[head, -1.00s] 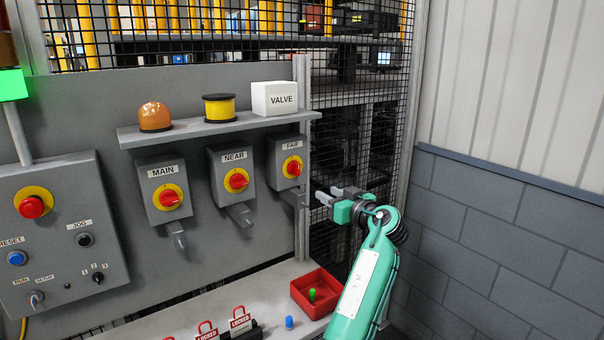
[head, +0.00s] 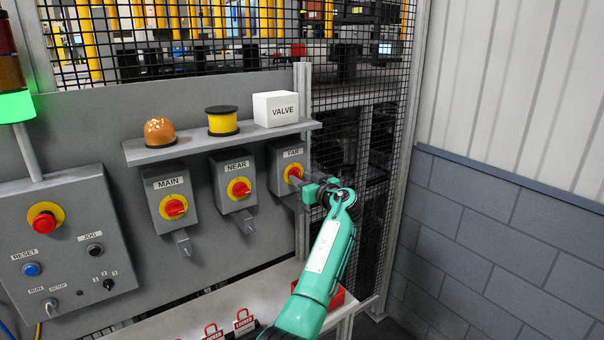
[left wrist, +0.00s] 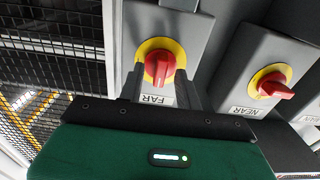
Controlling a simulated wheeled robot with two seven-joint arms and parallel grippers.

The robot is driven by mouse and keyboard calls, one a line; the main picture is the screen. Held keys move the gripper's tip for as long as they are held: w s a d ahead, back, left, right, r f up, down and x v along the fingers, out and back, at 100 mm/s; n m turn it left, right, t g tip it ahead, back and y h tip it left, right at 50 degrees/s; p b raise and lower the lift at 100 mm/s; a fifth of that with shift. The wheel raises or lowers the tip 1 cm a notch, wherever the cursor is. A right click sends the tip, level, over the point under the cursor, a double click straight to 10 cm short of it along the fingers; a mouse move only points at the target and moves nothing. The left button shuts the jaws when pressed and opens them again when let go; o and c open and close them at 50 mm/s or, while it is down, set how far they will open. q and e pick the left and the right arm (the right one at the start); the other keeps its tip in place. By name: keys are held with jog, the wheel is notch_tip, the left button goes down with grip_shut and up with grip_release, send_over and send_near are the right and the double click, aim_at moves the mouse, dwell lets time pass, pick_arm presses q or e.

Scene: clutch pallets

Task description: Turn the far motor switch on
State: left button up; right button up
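The FAR motor switch is a grey box (head: 283,158) with a red rotary handle (head: 294,172) on a yellow disc, at the right of a row of similar switches. My left gripper (head: 296,182) is at its front, partly covering it in the head view. In the left wrist view, the FAR label is upside down and the red handle (left wrist: 160,67) lies between the two dark fingers (left wrist: 160,85). The fingers are apart, one on each side of the handle; I cannot tell whether either touches it. My right gripper is not in view.
The NEAR switch (head: 233,180) and MAIN switch (head: 170,197) are left of FAR. A shelf (head: 200,146) above holds an orange beacon, a yellow spool and a white VALVE box (head: 276,109). Red lockout tags (head: 243,320) and a partly hidden red tray (head: 338,296) are below.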

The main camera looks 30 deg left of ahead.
pick_arm(q)
jog(key=shift+w+a, duration=0.1)
jog(key=shift+a, duration=0.15)
grip_shut()
